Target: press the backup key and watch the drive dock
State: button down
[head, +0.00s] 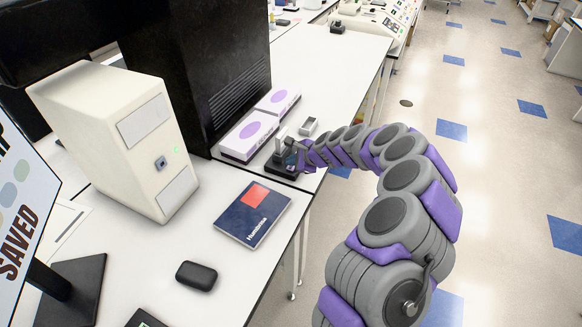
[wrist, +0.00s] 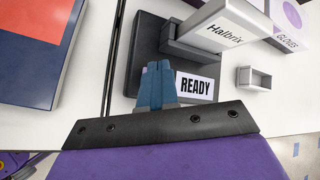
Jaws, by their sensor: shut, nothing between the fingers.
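The drive dock (head: 284,170) is a black unit near the table's right edge; it also shows in the wrist view (wrist: 150,42). A silver-grey drive marked "Halbrix" (wrist: 222,30) stands in it. A white label reading "READY" (wrist: 198,86) is on the dock's near part. My gripper (wrist: 158,68) is shut and empty, its blue-grey fingertips over the dock just left of the label. In the head view my gripper (head: 299,157) is at the dock's right side. I cannot make out the backup key; the fingers hide part of the dock. Contact cannot be told.
A small grey open box (wrist: 254,78) sits right of the dock. Glove boxes (head: 248,136), a dark blue book (head: 252,213), a cream tower (head: 120,135) and a black case (head: 196,275) stand nearby. A screen (head: 22,210) at the left reads "SAVED". Open floor lies right.

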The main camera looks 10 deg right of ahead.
jog(key=shift+f, duration=0.35)
dwell(0.4)
dwell(0.3)
jog(key=shift+r+p, duration=0.65)
jog(key=shift+r, duration=0.15)
jog(key=shift+r, duration=0.1)
notch_tip(320, 180, up, 5)
jog(key=p, duration=0.4)
dwell(0.6)
